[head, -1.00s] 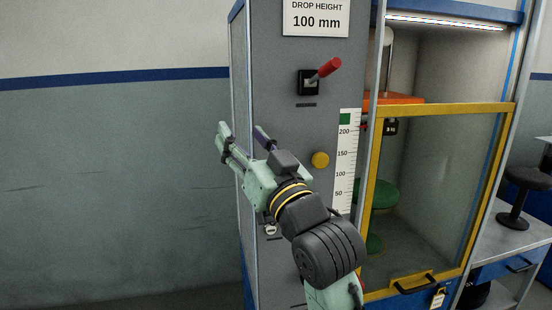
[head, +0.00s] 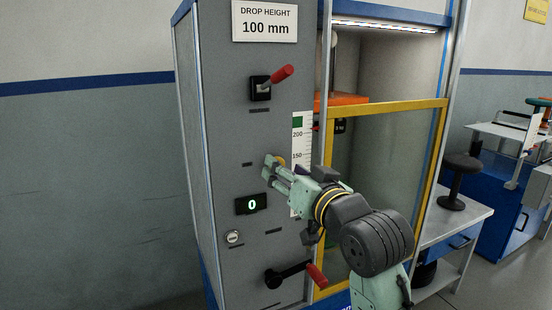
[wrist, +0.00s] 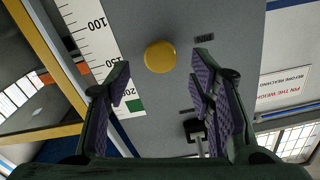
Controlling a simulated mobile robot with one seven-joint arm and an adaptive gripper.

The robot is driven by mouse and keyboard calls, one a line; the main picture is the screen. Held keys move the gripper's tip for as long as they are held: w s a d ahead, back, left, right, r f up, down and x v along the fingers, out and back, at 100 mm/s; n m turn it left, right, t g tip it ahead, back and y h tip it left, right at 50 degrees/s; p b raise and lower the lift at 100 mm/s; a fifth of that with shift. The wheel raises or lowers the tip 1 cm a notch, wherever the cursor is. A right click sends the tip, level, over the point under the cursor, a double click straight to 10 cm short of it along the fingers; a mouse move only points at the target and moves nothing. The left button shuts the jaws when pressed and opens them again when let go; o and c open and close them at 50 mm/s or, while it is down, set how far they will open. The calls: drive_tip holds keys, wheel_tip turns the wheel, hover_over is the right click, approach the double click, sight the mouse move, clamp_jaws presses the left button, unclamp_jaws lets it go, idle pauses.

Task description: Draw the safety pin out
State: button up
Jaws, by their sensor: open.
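A round yellow knob (wrist: 160,56), likely the head of the safety pin, stands on the grey front panel. In the wrist view it lies ahead of my gripper (wrist: 162,72), between the two fingertips in the picture and apart from them. In the head view the yellow knob (head: 281,161) is partly hidden behind my fingers. My gripper (head: 270,167) is open and empty in front of the panel, fingers pointing left. The pin's shaft is not visible.
A red-tipped lever (head: 282,73) sits above on the panel. Below are a display (head: 251,204) reading 0, a key switch (head: 233,237) and a red-gripped crank (head: 316,275). A height scale (head: 298,140) and a yellow-framed door (head: 328,180) stand to the right.

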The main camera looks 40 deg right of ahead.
drive_tip(key=shift+p+x, duration=0.45)
drive_tip(key=shift+x, duration=1.9)
drive_tip(key=shift+a, duration=0.1)
clamp_jaws()
